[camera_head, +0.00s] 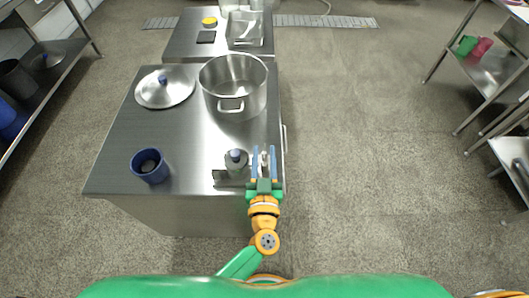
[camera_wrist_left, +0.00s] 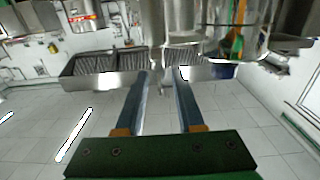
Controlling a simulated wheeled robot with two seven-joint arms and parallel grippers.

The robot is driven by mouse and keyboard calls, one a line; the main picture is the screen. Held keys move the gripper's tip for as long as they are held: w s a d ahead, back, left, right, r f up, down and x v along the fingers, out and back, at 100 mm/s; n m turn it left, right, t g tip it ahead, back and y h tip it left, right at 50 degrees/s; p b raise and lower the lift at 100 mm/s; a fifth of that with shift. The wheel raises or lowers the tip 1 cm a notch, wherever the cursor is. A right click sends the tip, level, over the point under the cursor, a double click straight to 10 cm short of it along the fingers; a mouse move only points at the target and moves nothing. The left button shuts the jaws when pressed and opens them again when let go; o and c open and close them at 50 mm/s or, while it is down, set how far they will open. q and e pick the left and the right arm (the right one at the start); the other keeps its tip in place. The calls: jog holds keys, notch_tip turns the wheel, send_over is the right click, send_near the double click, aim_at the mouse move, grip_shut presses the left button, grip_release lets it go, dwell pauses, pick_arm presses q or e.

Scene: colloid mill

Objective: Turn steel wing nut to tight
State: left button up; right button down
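The mill (camera_head: 236,163) is a small steel unit with a bluish top near the front right of the steel table. My left gripper (camera_head: 264,158) is just right of it, over the table's right edge, with its blue fingers pointing away from me. In the left wrist view, the left gripper (camera_wrist_left: 162,72) has its fingers apart. A small steel piece (camera_wrist_left: 164,86), which may be the wing nut, shows between the fingertips with gaps beside it. It hangs below a steel body (camera_wrist_left: 178,22). I cannot tell its turned angle. My right gripper is not in view.
On the steel table (camera_head: 120,130) stand a blue cup (camera_head: 149,166), a large pot (camera_head: 233,85) and a lid (camera_head: 165,90). A second table (camera_head: 180,45) adjoins behind. Shelves stand at far left and right. The floor (camera_head: 370,160) to the right is clear.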

pick_arm(q)
jog(key=shift+w+f, duration=0.1)
jog(key=shift+w, duration=0.2)
jog(key=shift+s, duration=0.15)
grip_shut()
